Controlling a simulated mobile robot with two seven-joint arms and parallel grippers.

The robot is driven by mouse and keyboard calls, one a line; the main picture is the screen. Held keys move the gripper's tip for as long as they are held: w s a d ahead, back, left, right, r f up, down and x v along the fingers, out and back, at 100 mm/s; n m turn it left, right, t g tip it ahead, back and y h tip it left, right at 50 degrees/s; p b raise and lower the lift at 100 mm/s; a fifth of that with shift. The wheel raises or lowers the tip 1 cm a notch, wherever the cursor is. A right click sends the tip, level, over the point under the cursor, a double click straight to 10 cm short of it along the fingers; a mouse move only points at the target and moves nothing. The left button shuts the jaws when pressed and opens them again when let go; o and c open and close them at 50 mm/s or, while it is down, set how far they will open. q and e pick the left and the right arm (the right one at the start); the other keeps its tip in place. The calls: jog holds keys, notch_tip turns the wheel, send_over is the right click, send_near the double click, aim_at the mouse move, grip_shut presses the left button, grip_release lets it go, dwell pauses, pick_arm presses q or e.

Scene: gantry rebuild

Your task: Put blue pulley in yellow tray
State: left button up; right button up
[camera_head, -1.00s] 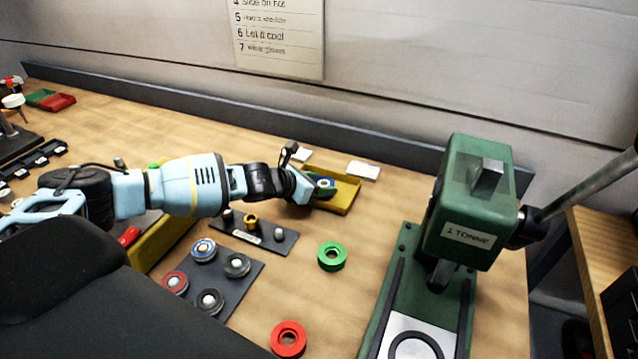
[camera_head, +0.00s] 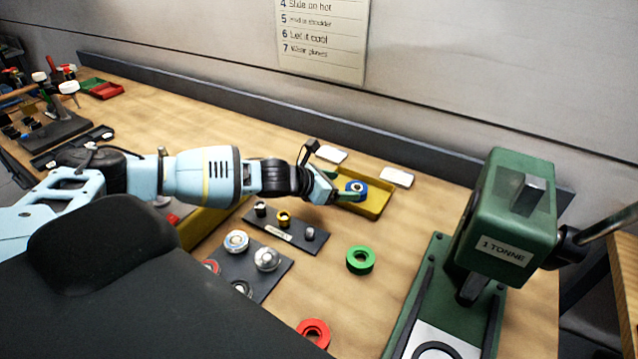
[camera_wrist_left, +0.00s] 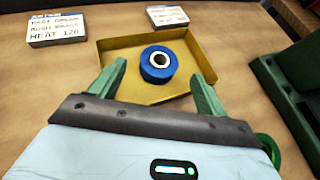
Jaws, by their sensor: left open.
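The blue pulley (camera_wrist_left: 159,64) lies flat inside the yellow tray (camera_wrist_left: 112,48), near its middle in the left wrist view. In the head view the blue pulley (camera_head: 356,188) and the yellow tray (camera_head: 377,205) are beyond the end of my left arm. My left gripper (camera_wrist_left: 160,80) is open, its green fingers spread on either side of the pulley's near edge with gaps between. In the head view the left gripper (camera_head: 347,196) reaches over the tray's left side. My right gripper is not in view.
A green pulley (camera_head: 360,260) and a red pulley (camera_head: 313,333) lie on the bench. A dark plate with small parts (camera_head: 287,232) and another holding bearings (camera_head: 270,279) are nearer. A green press (camera_head: 505,220) stands right. White cards (camera_head: 397,177) lie behind the tray.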

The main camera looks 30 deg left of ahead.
pick_arm(q)
jog(key=v, duration=0.7)
jog(key=shift+s, duration=0.15)
dwell(0.4)
